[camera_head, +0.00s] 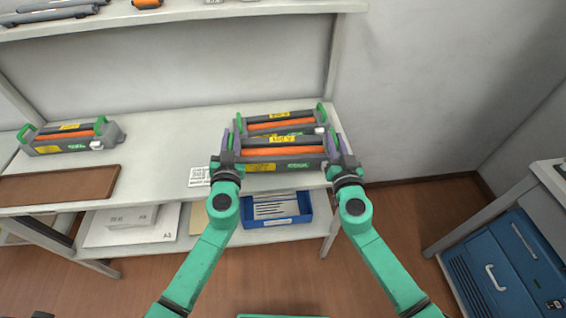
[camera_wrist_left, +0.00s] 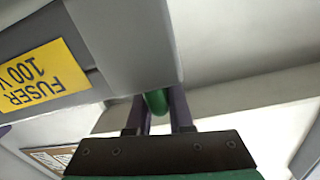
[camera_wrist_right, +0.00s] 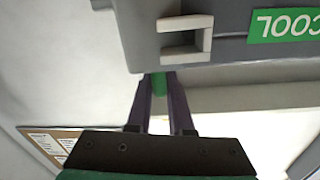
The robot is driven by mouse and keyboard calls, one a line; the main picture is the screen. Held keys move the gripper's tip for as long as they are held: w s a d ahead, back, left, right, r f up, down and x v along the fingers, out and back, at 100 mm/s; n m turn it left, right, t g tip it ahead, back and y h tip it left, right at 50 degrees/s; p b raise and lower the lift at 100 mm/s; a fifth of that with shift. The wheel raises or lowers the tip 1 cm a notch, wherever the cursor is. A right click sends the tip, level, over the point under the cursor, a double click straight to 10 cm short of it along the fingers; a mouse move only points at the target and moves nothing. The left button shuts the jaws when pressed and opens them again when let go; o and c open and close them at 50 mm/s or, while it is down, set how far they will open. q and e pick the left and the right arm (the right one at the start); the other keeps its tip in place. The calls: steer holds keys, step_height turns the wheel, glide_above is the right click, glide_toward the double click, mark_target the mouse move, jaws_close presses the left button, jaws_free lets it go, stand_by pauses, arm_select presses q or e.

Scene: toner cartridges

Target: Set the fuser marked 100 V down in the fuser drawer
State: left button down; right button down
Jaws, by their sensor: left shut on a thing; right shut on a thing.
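The fuser (camera_head: 284,151), grey with an orange roller, is held level between my two grippers over the front of the white bench. Its yellow label (camera_wrist_left: 40,76) reads FUSER 100 V in the left wrist view. My left gripper (camera_head: 229,146) is shut on the green handle (camera_wrist_left: 157,102) at its left end. My right gripper (camera_head: 338,148) is shut on the green handle (camera_wrist_right: 159,85) at its right end, below a white latch (camera_wrist_right: 185,38). Whether the fuser touches the bench is unclear. No open fuser drawer shows; a closed blue panel (camera_head: 520,245) with a handle is at the right.
A second fuser (camera_head: 282,124) stands right behind the held one, and a third (camera_head: 70,137) stands at the bench's left. A brown board (camera_head: 60,186) lies at the front left. A blue bin (camera_head: 276,222) sits below the bench. Floor is open between bench and blue unit.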

steer(key=shift+r, duration=0.25)
